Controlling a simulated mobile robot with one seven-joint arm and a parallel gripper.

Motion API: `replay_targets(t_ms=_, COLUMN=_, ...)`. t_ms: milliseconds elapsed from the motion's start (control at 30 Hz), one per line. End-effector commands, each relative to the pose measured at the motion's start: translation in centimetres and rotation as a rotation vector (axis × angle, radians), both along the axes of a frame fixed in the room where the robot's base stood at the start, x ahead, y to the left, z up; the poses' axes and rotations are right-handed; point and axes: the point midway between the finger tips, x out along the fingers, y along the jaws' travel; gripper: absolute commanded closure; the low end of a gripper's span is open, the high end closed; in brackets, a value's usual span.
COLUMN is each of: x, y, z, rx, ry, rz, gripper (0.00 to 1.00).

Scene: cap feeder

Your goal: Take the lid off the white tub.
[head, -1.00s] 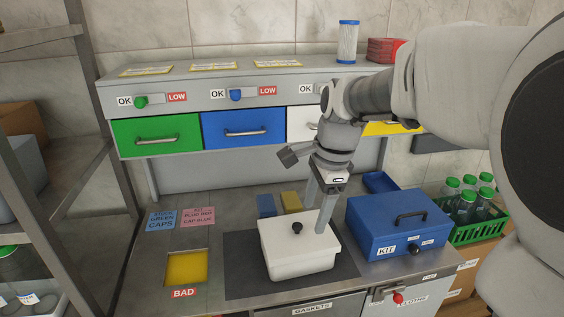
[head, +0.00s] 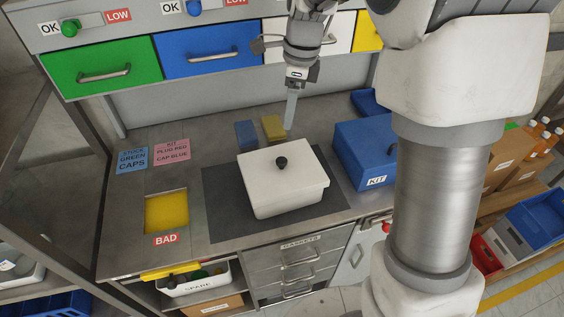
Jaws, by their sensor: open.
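The white tub (head: 287,198) stands on a dark mat (head: 222,209) on the grey workbench. Its white lid (head: 305,168) is on it, with a round black knob (head: 281,162) in the middle. My gripper (head: 290,112) points down above the bench, behind the tub in the picture and apart from the knob. It is open and empty. The view is nearly edge-on to the fingers, so mostly one finger shows.
A blue KIT box (head: 362,150) stands right of the tub. A blue block (head: 245,135) and a yellow block (head: 273,128) lie behind it. A yellow BAD recess (head: 167,211) is at left. Green (head: 104,74) and blue (head: 208,52) drawers hang above the bench's back.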

Motion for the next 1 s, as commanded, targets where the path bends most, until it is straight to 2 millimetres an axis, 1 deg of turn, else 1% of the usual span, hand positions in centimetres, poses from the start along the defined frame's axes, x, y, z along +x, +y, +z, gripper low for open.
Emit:
replay_targets(t_ms=33, x=-0.1, y=0.1, z=-1.2, rx=-0.001, ry=0.006, rz=0.001, gripper=0.28)
replay_targets(t_ms=100, x=-0.1, y=0.3, z=-2.7, rx=-0.001, ry=0.006, rz=0.001, gripper=0.28)
replay_targets(t_ms=300, x=0.0, y=0.8, z=-7.1, rx=-0.001, ry=0.006, rz=0.002, gripper=0.28)
replay_targets(t_ms=400, x=0.1, y=1.0, z=-8.8, rx=0.0, ry=0.004, rz=0.002, gripper=0.28)
replay_targets(t_ms=500, x=0.2, y=1.2, z=-10.0, rx=0.0, ry=0.002, rz=0.001, gripper=0.28)
replay_targets(t_ms=667, x=0.2, y=1.3, z=-10.9, rx=0.0, ry=0.002, rz=0.001, gripper=0.28)
replay_targets(t_ms=733, x=0.1, y=1.3, z=-11.6, rx=0.0, ry=0.004, rz=0.001, gripper=0.28)
replay_targets(t_ms=900, x=0.0, y=1.5, z=-14.2, rx=0.0, ry=0.004, rz=0.001, gripper=0.28)
replay_targets(t_ms=1000, x=0.1, y=1.7, z=-15.4, rx=0.0, ry=0.003, rz=0.003, gripper=0.28)
